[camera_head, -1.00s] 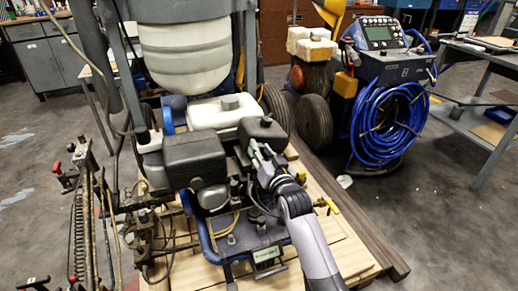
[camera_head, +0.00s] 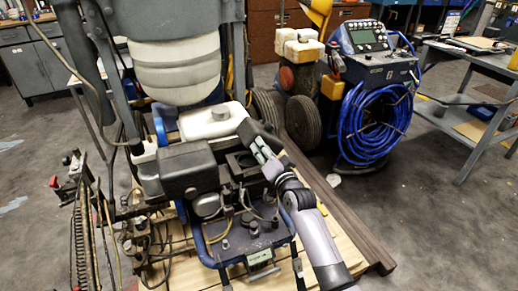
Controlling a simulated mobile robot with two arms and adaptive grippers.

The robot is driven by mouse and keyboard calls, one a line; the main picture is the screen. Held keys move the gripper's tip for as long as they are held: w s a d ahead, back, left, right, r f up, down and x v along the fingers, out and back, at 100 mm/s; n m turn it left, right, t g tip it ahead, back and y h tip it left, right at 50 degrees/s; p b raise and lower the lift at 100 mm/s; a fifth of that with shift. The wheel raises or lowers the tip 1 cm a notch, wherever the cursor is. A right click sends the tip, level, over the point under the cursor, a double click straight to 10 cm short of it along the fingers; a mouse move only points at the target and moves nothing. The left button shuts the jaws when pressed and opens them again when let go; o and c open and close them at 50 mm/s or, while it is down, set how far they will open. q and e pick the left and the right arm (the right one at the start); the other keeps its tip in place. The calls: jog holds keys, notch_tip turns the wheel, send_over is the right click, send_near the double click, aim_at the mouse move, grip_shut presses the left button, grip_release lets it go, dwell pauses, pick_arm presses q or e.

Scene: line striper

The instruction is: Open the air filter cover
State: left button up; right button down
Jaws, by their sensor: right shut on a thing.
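The black air filter cover (camera_head: 249,128) is off its housing, tilted and raised at the right of the engine. My right gripper (camera_head: 262,148) is shut on it, with the arm coming in from the lower right. Below and left of the cover, the dark square filter housing (camera_head: 240,165) shows open. The gripper hides part of the cover's lower side. My left gripper is not in view.
A larger black box, the muffler or engine cover (camera_head: 187,170), stands left of the housing. The white fuel tank (camera_head: 212,121) sits behind it. The striper stands on a wooden pallet (camera_head: 325,222). A blue machine with coiled hose (camera_head: 376,122) stands back right.

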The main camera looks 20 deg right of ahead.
aim_at(268, 137)
jog(key=d+m, duration=0.1)
jog(key=d+r+m+p, duration=0.1)
jog(key=d+m, duration=0.1)
jog(key=shift+d+r, duration=0.1)
jog(key=shift+r, duration=0.05)
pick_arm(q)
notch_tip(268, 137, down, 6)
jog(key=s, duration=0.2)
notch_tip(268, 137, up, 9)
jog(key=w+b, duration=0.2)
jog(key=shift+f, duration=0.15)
pick_arm(e)
jog(key=d+f+m, duration=0.1)
jog(key=d+m, duration=0.7)
jog(key=shift+w+d+f+m, duration=0.2)
jog(key=shift+d+f+m, duration=0.1)
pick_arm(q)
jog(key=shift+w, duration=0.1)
pick_arm(e)
jog(key=c, duration=1.2)
grip_release()
jog(key=shift+c, duration=0.2)
